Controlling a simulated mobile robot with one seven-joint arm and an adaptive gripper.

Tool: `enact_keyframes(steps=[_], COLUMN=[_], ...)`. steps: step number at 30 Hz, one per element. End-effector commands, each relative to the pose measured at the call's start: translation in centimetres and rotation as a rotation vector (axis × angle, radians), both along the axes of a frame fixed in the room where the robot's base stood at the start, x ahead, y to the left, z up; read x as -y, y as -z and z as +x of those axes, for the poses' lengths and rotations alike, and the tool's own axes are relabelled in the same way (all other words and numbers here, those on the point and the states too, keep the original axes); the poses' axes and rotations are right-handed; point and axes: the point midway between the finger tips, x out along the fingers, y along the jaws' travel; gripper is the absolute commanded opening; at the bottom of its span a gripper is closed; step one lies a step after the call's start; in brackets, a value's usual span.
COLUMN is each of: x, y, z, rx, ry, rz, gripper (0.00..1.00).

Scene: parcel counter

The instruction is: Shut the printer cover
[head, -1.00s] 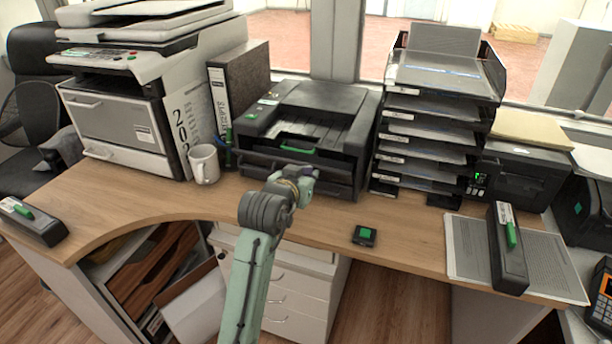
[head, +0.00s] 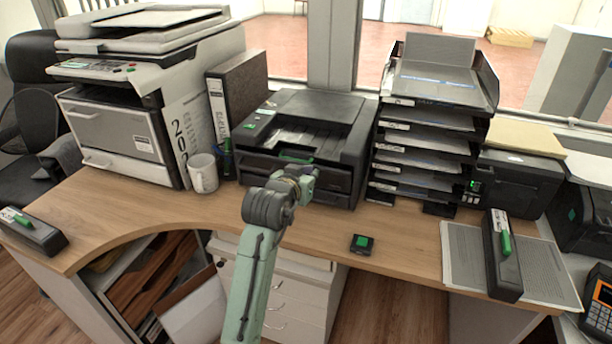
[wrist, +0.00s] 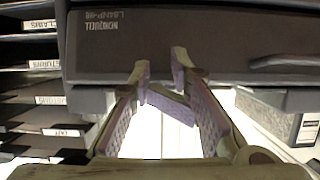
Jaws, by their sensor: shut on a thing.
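The dark grey printer (head: 357,150) stands on the desk near the middle of the head view. Its front cover (head: 262,168) is a dark panel at the front, and a green part shows behind it. My gripper (head: 302,180) is at the upper edge of this panel. In the wrist view the cover (wrist: 210,45) fills the top, with its maker's lettering upside down.
A white mug (head: 203,172) and a binder (head: 232,105) stand left of the printer. A stack of letter trays (head: 425,140) stands close on its right. A small black box with a green top (head: 362,244) lies on bare desk in front.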

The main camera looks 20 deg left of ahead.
Motion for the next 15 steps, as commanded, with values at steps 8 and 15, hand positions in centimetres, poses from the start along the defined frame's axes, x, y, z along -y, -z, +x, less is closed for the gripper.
enact_keyframes(steps=[8,15], x=[0.03,0.06], y=[-0.39,-0.50], z=[0.73,0.95], rx=[0.001,0.001], ry=[0.000,0.000], rz=[0.000,0.000], gripper=[0.00,0.00])
